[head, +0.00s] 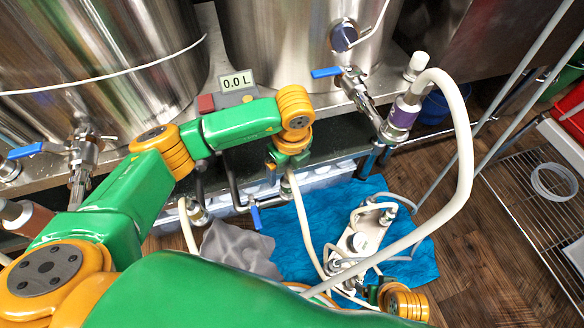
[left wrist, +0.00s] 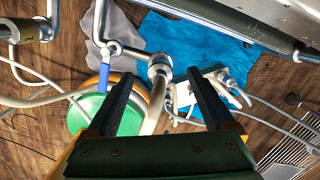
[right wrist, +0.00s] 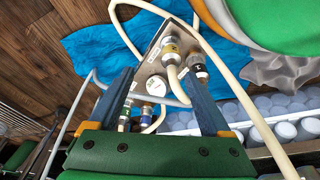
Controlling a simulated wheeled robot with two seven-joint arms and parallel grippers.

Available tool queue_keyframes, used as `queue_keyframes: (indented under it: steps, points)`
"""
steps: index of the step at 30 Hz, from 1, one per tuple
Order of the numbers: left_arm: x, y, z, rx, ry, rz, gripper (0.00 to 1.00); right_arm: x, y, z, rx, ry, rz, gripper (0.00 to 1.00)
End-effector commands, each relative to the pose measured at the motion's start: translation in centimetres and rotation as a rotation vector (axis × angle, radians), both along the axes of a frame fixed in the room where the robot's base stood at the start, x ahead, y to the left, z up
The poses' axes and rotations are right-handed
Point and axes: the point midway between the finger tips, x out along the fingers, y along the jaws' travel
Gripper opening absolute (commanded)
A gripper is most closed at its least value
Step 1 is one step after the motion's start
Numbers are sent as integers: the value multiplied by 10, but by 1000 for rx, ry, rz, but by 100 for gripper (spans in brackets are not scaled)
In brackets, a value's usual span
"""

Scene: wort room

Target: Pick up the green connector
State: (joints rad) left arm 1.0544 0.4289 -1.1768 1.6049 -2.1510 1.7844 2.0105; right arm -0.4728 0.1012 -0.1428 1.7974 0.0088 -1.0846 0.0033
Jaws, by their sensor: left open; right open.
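Several hose connectors stand on a metal plate (head: 360,240) over a blue cloth. In the right wrist view, a connector with a greenish band (right wrist: 124,120) is on the near part of the plate (right wrist: 150,68), beside my left-hand finger and partly covered by it. A blue-banded connector (right wrist: 146,116) is next to it. My right gripper (right wrist: 160,66) is open above the plate, with nothing between its fingers. My left gripper (left wrist: 160,74) is open above a white hose with a metal fitting (left wrist: 160,68), not gripping it. In the head view its fingers are mostly hidden.
The blue cloth (head: 285,245) and a grey rag (head: 238,248) lie on the wooden floor. A thick white hose (head: 465,150) arches down from a purple-banded fitting (head: 403,115). Steel tanks (head: 290,40) and a valve with a blue handle (head: 326,73) stand behind. A wire rack (head: 530,190) is at right.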

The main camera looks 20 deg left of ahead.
Motion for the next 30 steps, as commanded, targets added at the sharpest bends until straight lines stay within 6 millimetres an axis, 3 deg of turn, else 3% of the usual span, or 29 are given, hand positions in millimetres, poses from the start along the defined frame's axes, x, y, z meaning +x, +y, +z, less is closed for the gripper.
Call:
queue_keyframes:
  steps: [7,13,23,24,30]
  points:
    - [0,1,-31,0,3,1,87,8,2,21,6,-22,-1,82]
    - [2,1,-61,-1,4,0,87,8,3,53,12,-42,-1,82]
    - [3,2,-67,-2,2,-1,87,6,3,66,12,-46,-1,82]
    - [3,2,-67,-2,2,-1,84,6,3,66,12,-46,-1,82]
    - [3,2,-67,-2,2,-1,30,6,3,66,12,-46,-1,82]
